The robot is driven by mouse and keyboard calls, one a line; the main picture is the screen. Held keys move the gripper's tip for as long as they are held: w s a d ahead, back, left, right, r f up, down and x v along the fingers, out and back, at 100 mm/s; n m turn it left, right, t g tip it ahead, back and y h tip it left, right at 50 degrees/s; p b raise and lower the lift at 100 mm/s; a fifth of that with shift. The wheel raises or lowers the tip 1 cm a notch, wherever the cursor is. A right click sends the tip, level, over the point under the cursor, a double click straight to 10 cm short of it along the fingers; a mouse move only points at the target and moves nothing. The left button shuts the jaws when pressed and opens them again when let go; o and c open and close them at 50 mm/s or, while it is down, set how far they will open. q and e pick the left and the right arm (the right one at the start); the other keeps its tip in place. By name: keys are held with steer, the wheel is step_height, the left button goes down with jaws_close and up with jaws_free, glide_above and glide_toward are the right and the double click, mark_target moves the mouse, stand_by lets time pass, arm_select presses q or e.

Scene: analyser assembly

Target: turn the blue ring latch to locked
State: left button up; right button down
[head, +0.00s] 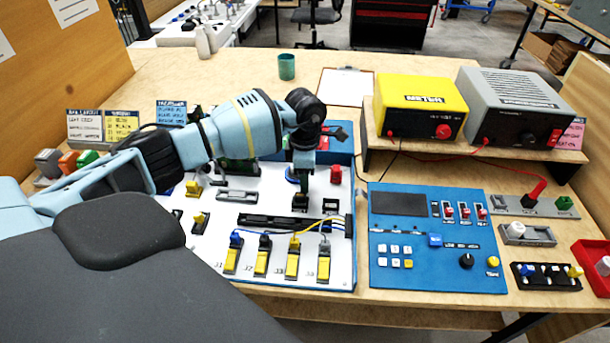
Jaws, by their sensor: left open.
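My left arm comes in from the left and bends down over the white board (268,181). My left gripper (300,201) points down at the board's back right part and is open. A small blue part (291,175), which looks like the ring latch, shows right at the gripper's left side. The gripper covers much of it, so I cannot tell its turn position or whether the fingers touch it. My right gripper is out of view.
Yellow levers (263,258) with blue and yellow wires line the board's front. A blue control panel (438,280) lies to the right. A red knob (336,174) is close right of the gripper. Yellow (420,92) and grey (512,92) power units stand on a shelf behind.

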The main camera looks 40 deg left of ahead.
arm_select(q)
jaws_close()
steer(key=shift+s, duration=0.1)
steer(key=m, duration=0.2)
steer(key=s+a+m, duration=0.1)
steer(key=m, duration=0.2)
steer(key=shift+s+a+m+b, duration=0.3)
steer(key=shift+s+a+b, duration=0.05)
steer(key=shift+a, duration=0.05)
steer(key=m, duration=0.1)
steer(key=a+m, duration=0.1)
steer(key=m, duration=0.1)
steer(key=shift+s+a+b, duration=0.15)
steer(key=shift+s+b, duration=0.15)
steer(key=shift+b, duration=0.1)
steer(key=shift+s+a+m+b, duration=0.1)
steer(key=shift+a+m+b, duration=0.15)
steer(key=shift+m, duration=0.55)
steer(key=shift+a+m+b, duration=0.15)
steer(key=shift+a+m, duration=0.2)
steer(key=shift+m, duration=0.45)
steer(key=shift+a, duration=0.1)
